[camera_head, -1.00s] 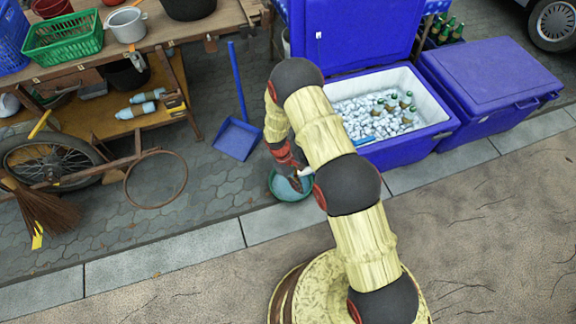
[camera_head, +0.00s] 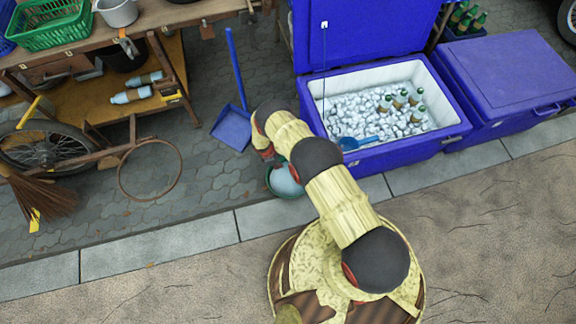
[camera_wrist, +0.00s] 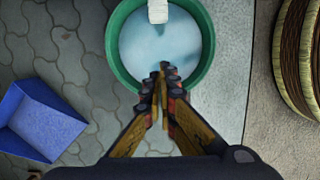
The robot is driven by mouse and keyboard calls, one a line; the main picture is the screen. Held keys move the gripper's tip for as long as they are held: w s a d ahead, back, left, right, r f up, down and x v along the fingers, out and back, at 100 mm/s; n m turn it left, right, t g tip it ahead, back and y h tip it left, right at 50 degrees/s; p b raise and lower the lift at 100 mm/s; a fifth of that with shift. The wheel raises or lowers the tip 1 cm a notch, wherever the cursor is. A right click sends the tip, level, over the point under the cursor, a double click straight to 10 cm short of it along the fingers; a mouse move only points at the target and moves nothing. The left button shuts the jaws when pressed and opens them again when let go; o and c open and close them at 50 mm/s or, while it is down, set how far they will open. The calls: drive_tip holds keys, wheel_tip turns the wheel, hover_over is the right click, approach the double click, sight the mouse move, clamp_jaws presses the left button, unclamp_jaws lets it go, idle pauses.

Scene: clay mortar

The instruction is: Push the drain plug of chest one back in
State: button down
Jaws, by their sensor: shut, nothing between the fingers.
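The open blue chest (camera_head: 385,158), full of ice and bottles, stands right of my arm in the head view. In the wrist view a white block-shaped piece (camera_wrist: 158,12) shows at the top edge, over the rim of a green basin (camera_wrist: 118,62). It looks like the drain plug, but its join to the chest is out of frame. My gripper (camera_wrist: 163,70) is shut and empty, its tips over the basin and apart from the white piece in the picture. In the head view my arm hides the gripper and the chest's lower left side.
The basin holds pale water. A blue dustpan (camera_head: 232,128) lies on the paving to its left. A closed blue chest (camera_head: 505,80) stands right of the open one. A wooden bench (camera_head: 75,68) and a wheel are at left. The pale kerb (camera_head: 205,233) runs in front.

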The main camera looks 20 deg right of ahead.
drive_tip(key=d+f+b, duration=0.5)
drive_tip(key=d+f, duration=0.1)
drive_tip(key=f, duration=0.3)
drive_tip(key=shift+w+d+f, duration=0.15)
drive_tip(key=shift+d+f, duration=0.05)
drive_tip(key=shift+f, duration=0.05)
drive_tip(key=shift+d, duration=0.1)
